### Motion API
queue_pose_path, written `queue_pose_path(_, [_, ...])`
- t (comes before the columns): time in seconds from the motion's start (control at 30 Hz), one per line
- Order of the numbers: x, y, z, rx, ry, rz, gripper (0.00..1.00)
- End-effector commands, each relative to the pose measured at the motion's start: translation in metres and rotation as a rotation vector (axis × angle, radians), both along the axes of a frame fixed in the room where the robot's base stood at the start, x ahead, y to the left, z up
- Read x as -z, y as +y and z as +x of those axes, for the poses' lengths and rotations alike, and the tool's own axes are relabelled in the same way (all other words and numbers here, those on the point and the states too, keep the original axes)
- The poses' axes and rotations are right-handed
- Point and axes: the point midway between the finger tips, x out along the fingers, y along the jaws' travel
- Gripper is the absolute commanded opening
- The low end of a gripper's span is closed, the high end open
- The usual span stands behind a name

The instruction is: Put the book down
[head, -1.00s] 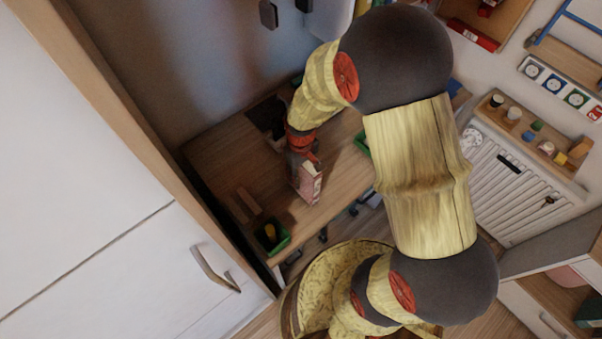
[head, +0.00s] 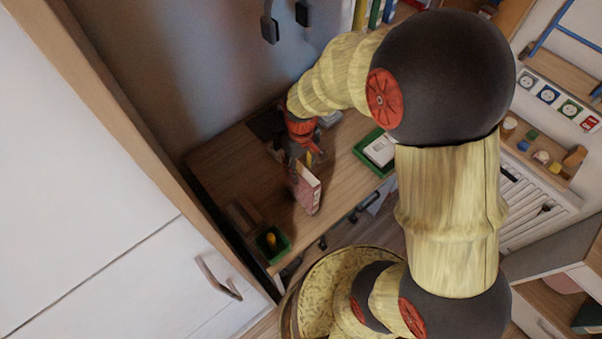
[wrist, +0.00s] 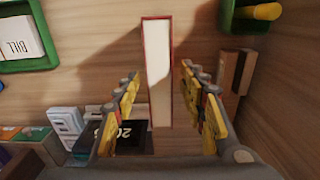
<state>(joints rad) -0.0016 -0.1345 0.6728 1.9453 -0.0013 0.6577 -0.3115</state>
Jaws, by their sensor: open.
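The book (head: 306,187) is pinkish red with pale page edges and stands on its edge on the wooden desk (head: 338,180). In the wrist view the book (wrist: 158,62) shows its white page block within a red cover. My gripper (head: 306,160) is just behind and above the book in the head view. In the wrist view my gripper (wrist: 163,92) is open, with one finger on each side of the book's near end and a gap on both sides. The book's underside is hidden.
A green tray (head: 364,156) with a white item lies right of the book. A small green box (head: 284,247) with a yellow thing sits at the desk's front left. Wooden blocks (wrist: 235,75) lie right of my fingers in the wrist view. Bare wood lies around the book.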

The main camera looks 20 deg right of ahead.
Motion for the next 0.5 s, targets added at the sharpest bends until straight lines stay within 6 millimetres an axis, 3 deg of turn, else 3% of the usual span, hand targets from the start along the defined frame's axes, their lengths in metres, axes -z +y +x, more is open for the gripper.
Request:
queue_pose_path(0.27, [-0.029, 0.000, 0.000, 0.005, -0.010, 0.000, 0.42])
queue_pose_path(0.33, [-0.045, 0.000, -0.001, 0.017, -0.034, 0.000, 0.42])
queue_pose_path(0.43, [-0.087, 0.000, -0.007, 0.052, -0.096, 0.003, 0.42])
queue_pose_path(0.5, [-0.126, 0.000, -0.019, 0.088, -0.158, 0.007, 0.42])
